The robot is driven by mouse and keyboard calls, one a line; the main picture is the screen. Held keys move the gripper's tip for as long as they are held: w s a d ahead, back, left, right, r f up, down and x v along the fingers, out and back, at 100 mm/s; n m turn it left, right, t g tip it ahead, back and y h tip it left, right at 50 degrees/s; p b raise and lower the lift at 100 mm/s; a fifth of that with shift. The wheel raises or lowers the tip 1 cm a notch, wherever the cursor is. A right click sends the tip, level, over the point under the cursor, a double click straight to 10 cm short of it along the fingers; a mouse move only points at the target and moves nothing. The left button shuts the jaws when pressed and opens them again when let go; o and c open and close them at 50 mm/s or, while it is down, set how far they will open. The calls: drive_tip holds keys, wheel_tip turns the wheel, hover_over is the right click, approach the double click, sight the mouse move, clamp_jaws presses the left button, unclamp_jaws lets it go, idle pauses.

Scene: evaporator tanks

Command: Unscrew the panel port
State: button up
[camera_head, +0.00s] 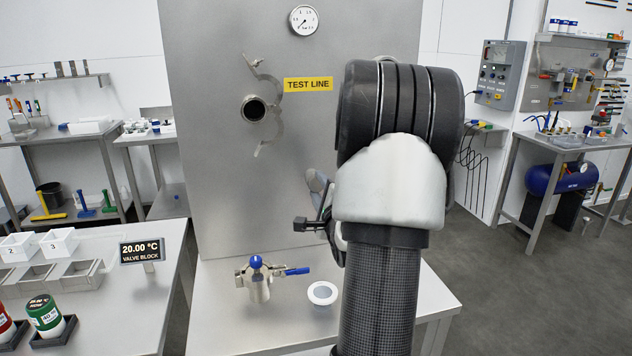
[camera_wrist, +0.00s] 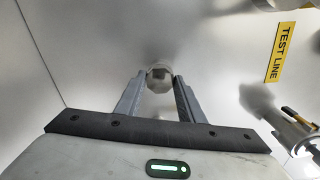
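In the wrist view a small round metal fitting (camera_wrist: 159,76), apparently the panel port, stands out from the grey steel panel (camera_wrist: 95,45). The two grey fingers of my gripper (camera_wrist: 160,83) lie on either side of it. Their tips appear to touch it, with no clear gap, so my gripper looks shut on it. In the head view my arm hides the fitting and most of my gripper. The same steel panel (camera_head: 215,190) there carries a yellow TEST LINE label (camera_head: 308,84), which also shows in the wrist view (camera_wrist: 281,52).
An open pipe end (camera_head: 254,109) with clamp arms and a gauge (camera_head: 304,20) are on the panel. On the bench (camera_head: 225,318) below stand a metal valve with a blue handle (camera_head: 258,280) and a white ring (camera_head: 322,293). Another metal fitting (camera_wrist: 300,135) shows right in the wrist view.

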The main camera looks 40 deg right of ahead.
clamp_jaws()
drive_tip(key=shift+f+n+b, duration=0.25)
drive_tip(key=shift+n+b, duration=0.25)
drive_tip(key=shift+b, duration=0.1)
drive_tip(key=n+b, duration=0.2)
drive_tip(key=n, duration=0.1)
drive_tip(key=shift+r+n+b, duration=0.2)
drive_tip(key=shift+n+b, duration=0.25)
drive_tip(key=shift+n, duration=0.25)
drive_tip(key=shift+f+n+b, duration=0.2)
drive_tip(key=shift+n+b, duration=0.1)
drive_tip(key=shift+b, duration=0.15)
drive_tip(key=shift+a+n+b, duration=0.1)
drive_tip(key=shift+n+b, duration=0.85)
drive_tip(key=shift+n, duration=0.05)
drive_tip(key=shift+n+b, duration=0.7)
drive_tip(key=shift+n, duration=0.2)
drive_tip(key=shift+r+n, duration=0.2)
drive_tip(key=shift+n, duration=0.1)
